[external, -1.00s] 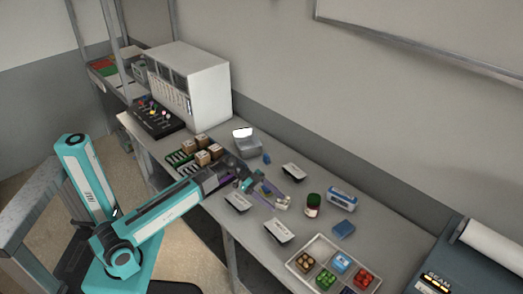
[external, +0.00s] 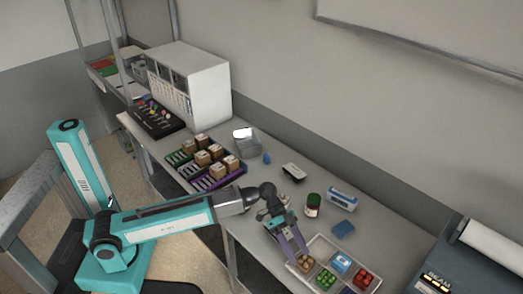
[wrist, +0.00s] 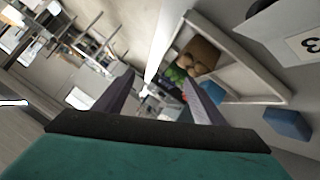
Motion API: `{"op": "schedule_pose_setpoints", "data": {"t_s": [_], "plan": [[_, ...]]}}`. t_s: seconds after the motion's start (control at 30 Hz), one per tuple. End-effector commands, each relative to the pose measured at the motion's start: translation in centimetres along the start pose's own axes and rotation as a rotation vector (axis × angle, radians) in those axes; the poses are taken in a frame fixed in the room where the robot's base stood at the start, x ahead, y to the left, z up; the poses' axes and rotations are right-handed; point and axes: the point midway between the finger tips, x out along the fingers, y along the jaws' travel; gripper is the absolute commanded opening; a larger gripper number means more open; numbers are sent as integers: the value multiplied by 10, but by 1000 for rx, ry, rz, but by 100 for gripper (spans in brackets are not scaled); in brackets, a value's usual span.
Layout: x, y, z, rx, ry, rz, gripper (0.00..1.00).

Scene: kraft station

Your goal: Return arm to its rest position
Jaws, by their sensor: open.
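My teal arm reaches out over the front of the grey table (external: 385,235) in the external view. My gripper (external: 292,255) is open and empty, pointing down and to the right near the left corner of the white tray. In the wrist view my gripper's two dark fingers (wrist: 155,95) stand apart with nothing between them. The tray (wrist: 235,45) with its contents shows beyond them at the upper right.
The white tray (external: 316,240) holds several small items. A dark red jar with a green lid (external: 313,204), a blue-and-white box (external: 342,199) and a blue block (external: 343,229) stand behind it. Crates with brown boxes (external: 226,167) lie left. A white cabinet (external: 190,83) stands at the back.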

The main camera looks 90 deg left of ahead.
Motion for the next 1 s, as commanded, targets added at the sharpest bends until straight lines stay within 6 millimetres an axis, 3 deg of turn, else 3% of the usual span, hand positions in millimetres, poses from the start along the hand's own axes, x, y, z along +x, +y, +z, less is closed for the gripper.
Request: {"op": "schedule_pose_setpoints", "data": {"t_s": [0.27,0.4,0.7,1.0], "plan": [[55,59,-16,-42,-85,68,64],[86,80,-8,-66,-130,81,64],[174,97,50,-115,-230,33,64],[232,106,106,-146,-309,-26,64]]}}
